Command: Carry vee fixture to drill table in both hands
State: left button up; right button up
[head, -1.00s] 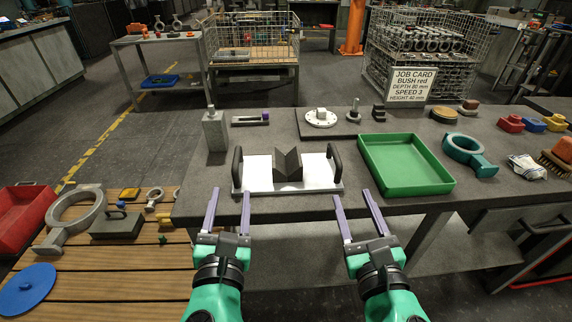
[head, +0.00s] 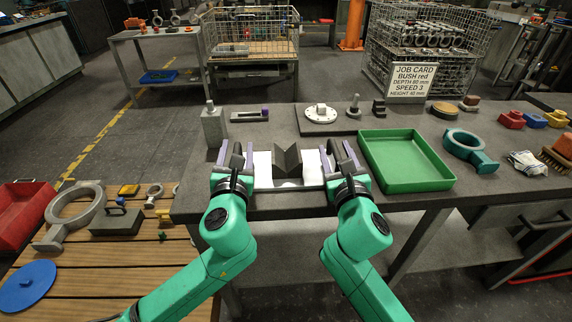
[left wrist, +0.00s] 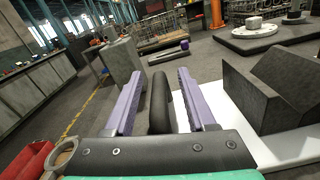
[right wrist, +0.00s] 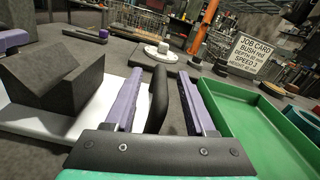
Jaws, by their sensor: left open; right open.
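The vee fixture is a white plate (head: 264,172) with a dark grey vee block (head: 288,160) at its middle and a black upright handle at each end. It lies on the grey bench top. My left gripper (head: 236,156) is open with its purple fingers on either side of the left handle (left wrist: 160,102). My right gripper (head: 339,157) is open with its fingers on either side of the right handle (right wrist: 157,98). Gaps show between fingers and handles in both wrist views. The vee block also shows in the left wrist view (left wrist: 240,95) and the right wrist view (right wrist: 55,80).
A green tray (head: 405,185) stands close to the right of my right gripper. A grey block (head: 212,128) stands behind left. A dark plate with a white flange (head: 320,114) lies behind the fixture. A teal ring casting (head: 466,150) and a job card (head: 420,80) are further right.

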pick_arm(q)
grip_shut()
pick_arm(e)
grip_shut()
jog(key=shift+w+d, duration=0.1)
jog(key=shift+d, duration=0.05)
dwell(1.0)
